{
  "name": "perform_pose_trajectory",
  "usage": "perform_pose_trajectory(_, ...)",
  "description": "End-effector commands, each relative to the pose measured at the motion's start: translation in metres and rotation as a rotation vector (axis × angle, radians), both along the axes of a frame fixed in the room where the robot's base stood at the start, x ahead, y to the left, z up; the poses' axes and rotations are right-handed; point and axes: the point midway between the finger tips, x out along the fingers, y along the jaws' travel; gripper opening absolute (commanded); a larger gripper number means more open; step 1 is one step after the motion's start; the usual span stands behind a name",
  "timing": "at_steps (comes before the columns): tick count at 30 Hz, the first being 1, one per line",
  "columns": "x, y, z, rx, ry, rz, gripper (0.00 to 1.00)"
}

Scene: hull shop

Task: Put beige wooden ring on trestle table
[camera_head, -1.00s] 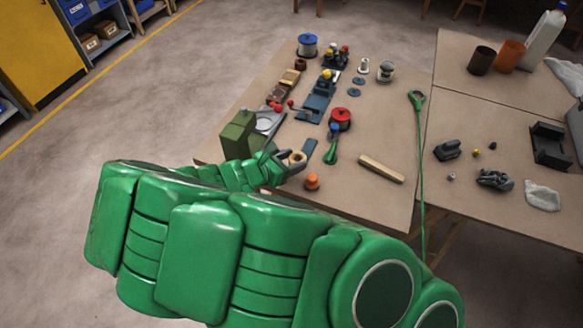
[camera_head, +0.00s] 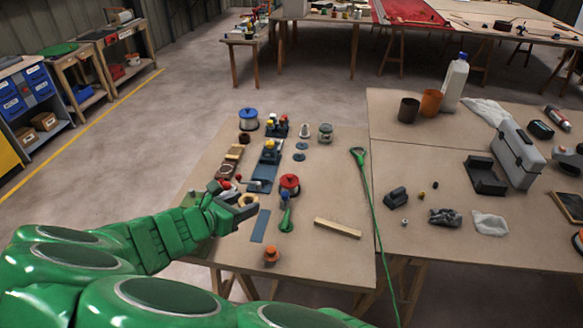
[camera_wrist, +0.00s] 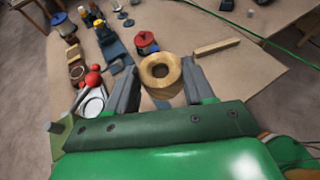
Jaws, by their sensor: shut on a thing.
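My gripper (camera_head: 240,208) is over the left front part of the near table (camera_head: 330,255), at the end of my green arm. It is shut on a beige wooden ring (camera_head: 248,200). In the wrist view the ring (camera_wrist: 160,72) sits between the two grey fingers, its hole facing the camera. The ring appears held above the tabletop; its exact height is hard to tell. Trestle legs show under the near table. More tables on trestles stand at the back, one bearing a red cloth (camera_head: 408,12).
Around my gripper are a red-topped spool (camera_head: 290,183), a blue flat strip (camera_head: 261,226), a green-handled tool (camera_head: 286,218), an orange knob (camera_head: 271,255) and a wooden bar (camera_head: 338,228). A green cord (camera_head: 371,205) crosses the table. Floor (camera_head: 310,70) is open between near and back tables.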

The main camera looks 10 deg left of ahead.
Motion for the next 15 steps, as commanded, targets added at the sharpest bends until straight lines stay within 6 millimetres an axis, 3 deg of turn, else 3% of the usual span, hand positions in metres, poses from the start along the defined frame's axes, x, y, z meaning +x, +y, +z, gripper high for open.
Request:
perform_pose_trajectory(8,0.003,-0.002,0.000,-0.002,0.001,-0.005,0.22)
perform_pose_trajectory(15,0.035,-0.021,-0.006,-0.009,0.011,-0.052,0.22)
